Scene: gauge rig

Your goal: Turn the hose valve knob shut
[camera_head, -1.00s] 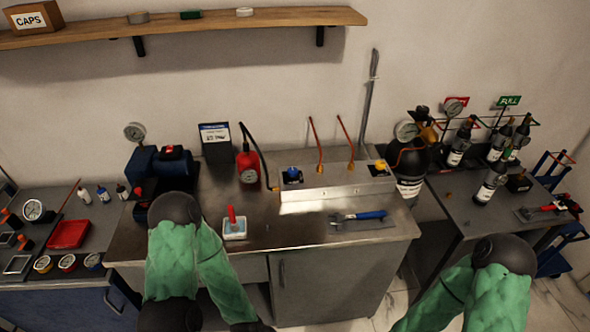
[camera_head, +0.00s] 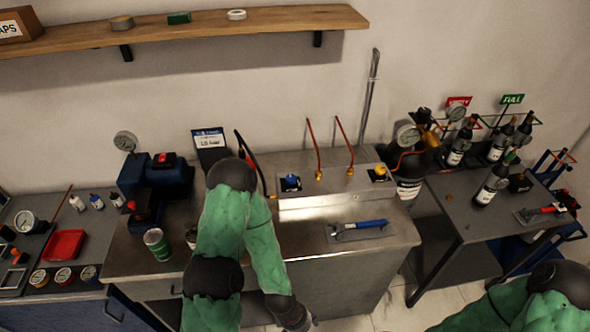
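I cannot tell from the picture which knob is the hose valve. Neither arm touches a knob.
A wrench with a blue handle (camera_head: 358,229) lies on the bench front. A blue pump (camera_head: 155,178) and a green can (camera_head: 157,243) stand at the left. A gas cylinder with a gauge (camera_head: 408,178) stands right of the bench.

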